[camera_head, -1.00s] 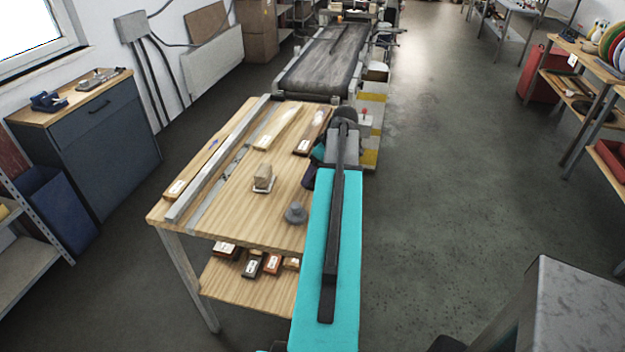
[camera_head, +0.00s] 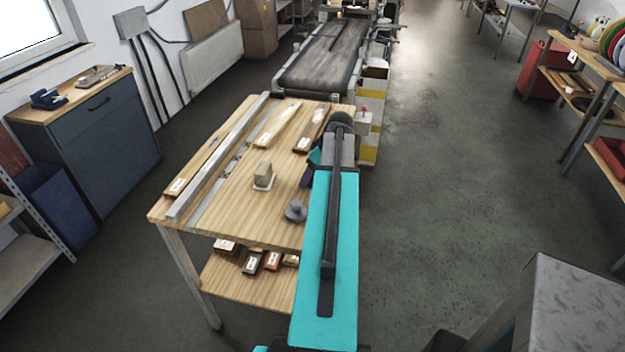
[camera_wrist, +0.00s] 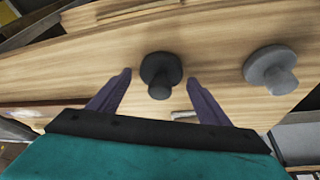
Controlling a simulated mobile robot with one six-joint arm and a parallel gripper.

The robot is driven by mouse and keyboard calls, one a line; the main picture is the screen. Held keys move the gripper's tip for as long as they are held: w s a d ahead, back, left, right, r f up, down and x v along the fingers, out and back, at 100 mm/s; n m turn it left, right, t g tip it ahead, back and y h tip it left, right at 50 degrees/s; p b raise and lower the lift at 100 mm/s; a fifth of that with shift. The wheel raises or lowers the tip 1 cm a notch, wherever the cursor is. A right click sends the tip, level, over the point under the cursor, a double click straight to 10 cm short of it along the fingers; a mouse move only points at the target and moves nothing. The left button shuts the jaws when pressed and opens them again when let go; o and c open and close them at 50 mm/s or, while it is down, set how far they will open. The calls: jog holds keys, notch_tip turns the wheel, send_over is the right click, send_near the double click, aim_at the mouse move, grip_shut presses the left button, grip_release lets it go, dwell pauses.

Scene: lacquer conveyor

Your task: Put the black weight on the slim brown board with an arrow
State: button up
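The black weight (camera_wrist: 160,74) stands on the wooden table in the wrist view, between the spread fingers of my gripper (camera_wrist: 158,78), near their tips. I see gaps on both sides, so the gripper is open and empty. A slim brown board (camera_head: 311,131) with a white label lies at the table's far right. A slim lighter brown board (camera_head: 203,160) with a small blue mark lies along the left edge. I cannot make out an arrow on either.
A conveyor (camera_head: 325,55) lies beyond.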

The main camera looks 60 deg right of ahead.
jog(key=c, duration=1.5)
jog(key=shift+o, duration=0.2)
jog(key=shift+r, duration=0.15)
jog(key=shift+r+b, duration=0.9)
jog(key=shift+r, duration=0.45)
jog(key=s+r+b, duration=0.2)
jog(key=s+b, duration=0.3)
jog(key=s, duration=1.1)
jog(key=shift+d, duration=0.3)
